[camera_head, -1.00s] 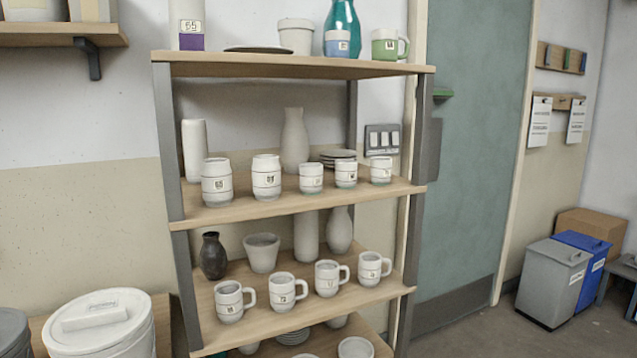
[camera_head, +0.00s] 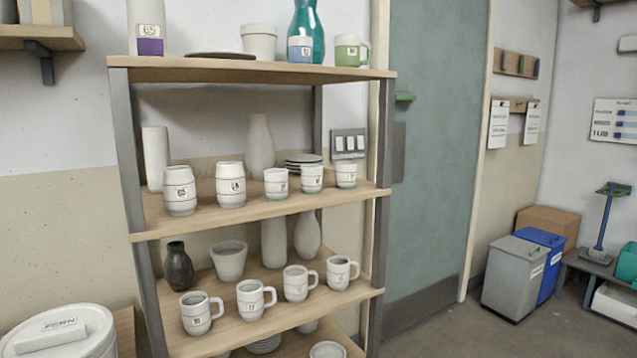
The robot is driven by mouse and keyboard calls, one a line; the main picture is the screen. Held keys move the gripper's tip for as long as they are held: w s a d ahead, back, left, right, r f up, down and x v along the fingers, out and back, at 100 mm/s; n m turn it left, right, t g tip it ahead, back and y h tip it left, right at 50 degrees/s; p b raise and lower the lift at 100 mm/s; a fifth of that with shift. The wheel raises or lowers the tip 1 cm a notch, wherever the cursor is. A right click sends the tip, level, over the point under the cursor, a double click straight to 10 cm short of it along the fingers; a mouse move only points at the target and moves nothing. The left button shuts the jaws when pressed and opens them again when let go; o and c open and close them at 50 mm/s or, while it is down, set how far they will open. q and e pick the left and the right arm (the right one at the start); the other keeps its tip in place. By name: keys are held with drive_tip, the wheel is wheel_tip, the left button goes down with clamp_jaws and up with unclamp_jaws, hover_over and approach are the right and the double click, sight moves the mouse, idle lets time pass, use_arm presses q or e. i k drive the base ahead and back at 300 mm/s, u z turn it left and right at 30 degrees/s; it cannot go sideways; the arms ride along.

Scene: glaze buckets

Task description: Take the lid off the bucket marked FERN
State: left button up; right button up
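The bucket marked FERN (camera_head: 95,346) stands at the lower left, cut off by the bottom edge of the view. Its round white lid (camera_head: 22,341) is on it. A raised block handle (camera_head: 50,333) on the lid carries a label that reads FERN. Neither of my grippers is in view.
A wooden shelf unit (camera_head: 262,209) with pots and mugs stands right of the bucket. A teal door (camera_head: 432,150) is behind it to the right. A grey bin (camera_head: 513,276) and a blue bin (camera_head: 550,277) stand at the far right. Some floor (camera_head: 440,335) before the door is clear.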

sight(77, 330)
drive_tip(key=u, duration=2.55)
drive_tip(key=i, duration=1.05)
drive_tip(key=z, duration=2.15)
